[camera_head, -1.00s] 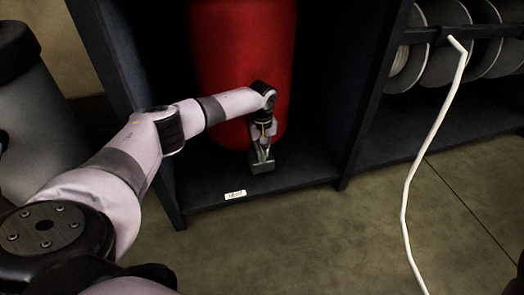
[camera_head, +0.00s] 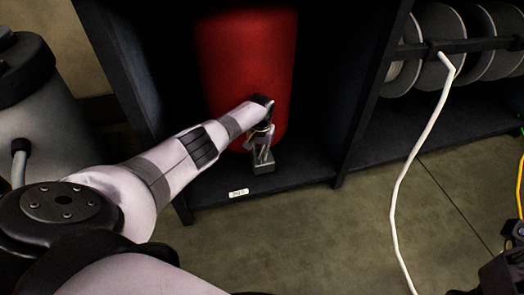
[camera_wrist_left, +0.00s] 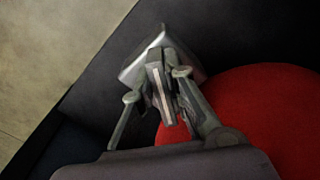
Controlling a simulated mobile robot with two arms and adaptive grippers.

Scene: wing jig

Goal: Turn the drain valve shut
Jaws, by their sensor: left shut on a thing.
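The red tank (camera_head: 247,60) stands upright in a dark cabinet bay. A small grey metal block (camera_head: 263,168), which looks like the drain valve's body, sits at the tank's foot on the cabinet floor. It also shows in the left wrist view (camera_wrist_left: 135,70). My left gripper (camera_head: 262,154) reaches down to it, in front of the tank. In the left wrist view my left gripper (camera_wrist_left: 164,92) is shut on a thin flat piece that looks like the valve's handle. The fingers hide most of the handle, so its angle is hard to tell.
A small white label (camera_head: 239,193) is on the cabinet's front edge. Cable reels (camera_head: 440,45) stand in the bay to the right, with a white cable (camera_head: 410,170) hanging to the floor. A grey drum-shaped container (camera_head: 45,110) stands at left. Open floor (camera_head: 320,240) lies in front.

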